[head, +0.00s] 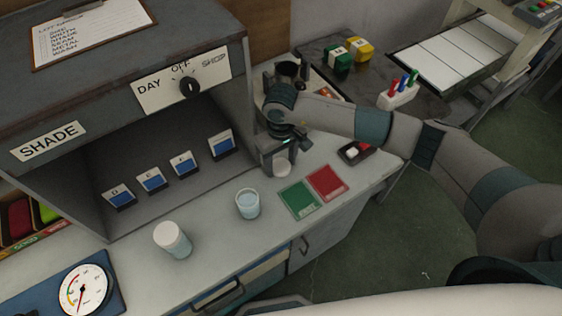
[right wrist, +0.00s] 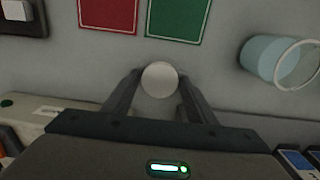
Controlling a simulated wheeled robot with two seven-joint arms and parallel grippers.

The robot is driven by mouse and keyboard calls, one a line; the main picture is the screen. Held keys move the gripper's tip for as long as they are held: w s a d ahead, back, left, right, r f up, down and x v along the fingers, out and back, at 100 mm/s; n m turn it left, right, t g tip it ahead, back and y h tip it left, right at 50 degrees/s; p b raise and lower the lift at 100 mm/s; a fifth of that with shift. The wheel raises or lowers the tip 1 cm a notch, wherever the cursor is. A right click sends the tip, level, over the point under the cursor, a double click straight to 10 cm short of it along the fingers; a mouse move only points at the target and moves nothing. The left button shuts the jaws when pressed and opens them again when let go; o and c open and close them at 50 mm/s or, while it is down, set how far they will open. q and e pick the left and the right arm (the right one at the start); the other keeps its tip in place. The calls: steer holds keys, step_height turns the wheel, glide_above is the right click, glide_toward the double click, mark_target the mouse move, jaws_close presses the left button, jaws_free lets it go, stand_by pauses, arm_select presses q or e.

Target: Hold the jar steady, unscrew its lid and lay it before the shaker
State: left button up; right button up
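A container with a white lid and pale blue-green body (head: 173,240) stands upright on the counter. To its right stands an open clear one (head: 248,205) with pale blue contents, also in the right wrist view (right wrist: 275,60). I cannot tell which is the task's jar. A small white disc, perhaps a lid (head: 283,170), is under my right gripper (head: 280,165). In the right wrist view the disc (right wrist: 159,79) shows between the spread fingertips, with no clear grip on it. A dark device (head: 288,72), possibly the shaker, is partly hidden behind my right arm. My left gripper is out of view.
Green (head: 299,199) and red (head: 326,183) cards lie right of the open container. A dial gauge (head: 83,288) is at the front left. The SHADE booth (head: 80,160) with several blue-and-white cards stands behind. Bare counter lies between the two containers.

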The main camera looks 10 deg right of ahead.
mark_target(281, 166)
steer(key=shift+o, duration=0.5)
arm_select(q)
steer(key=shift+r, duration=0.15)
arm_select(e)
steer(key=shift+r, duration=0.1)
steer(key=shift+r, duration=0.2)
arm_select(q)
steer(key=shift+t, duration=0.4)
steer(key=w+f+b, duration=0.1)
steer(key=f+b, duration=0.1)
steer(key=b, duration=0.1)
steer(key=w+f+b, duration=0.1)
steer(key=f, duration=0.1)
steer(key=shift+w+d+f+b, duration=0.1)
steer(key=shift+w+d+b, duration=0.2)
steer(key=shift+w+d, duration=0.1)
arm_select(e)
step_height(281, 166, up, 12)
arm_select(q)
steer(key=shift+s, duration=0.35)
